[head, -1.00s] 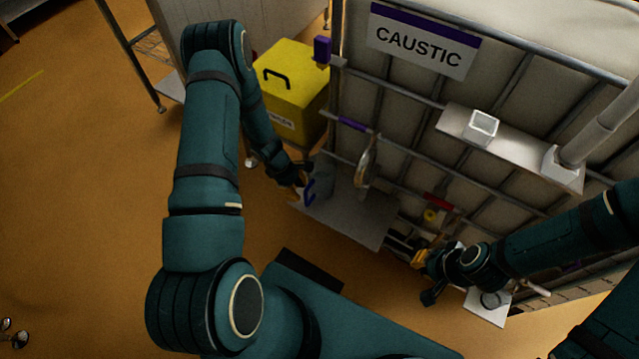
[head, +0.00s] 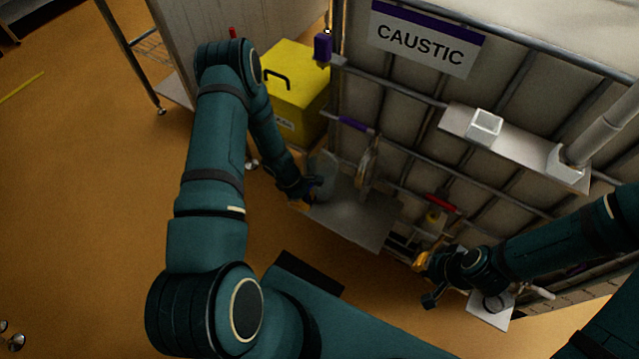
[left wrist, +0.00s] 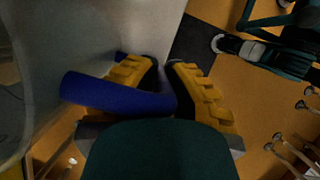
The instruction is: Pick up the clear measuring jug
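The clear measuring jug (head: 322,166) shows as a faint greyish shape over the left end of a grey shelf. Its blue handle (left wrist: 115,95) is large in the left wrist view. My left gripper (head: 312,188) is at the jug's near side in the head view. In the left wrist view its yellow fingers (left wrist: 164,64) are close together, with the handle between them and one finger through its loop. The jug seems held just above the shelf; its base is not clear. My right gripper (head: 426,274) is at the lower right, away from the jug, its opening unclear.
The grey shelf (head: 352,218) is bare in its middle. A caged tank with a CAUSTIC sign (head: 420,42) stands behind it. A yellow box (head: 297,85) is at the back left. A hanging metal tool (head: 368,160) is right of the jug. Open floor lies left.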

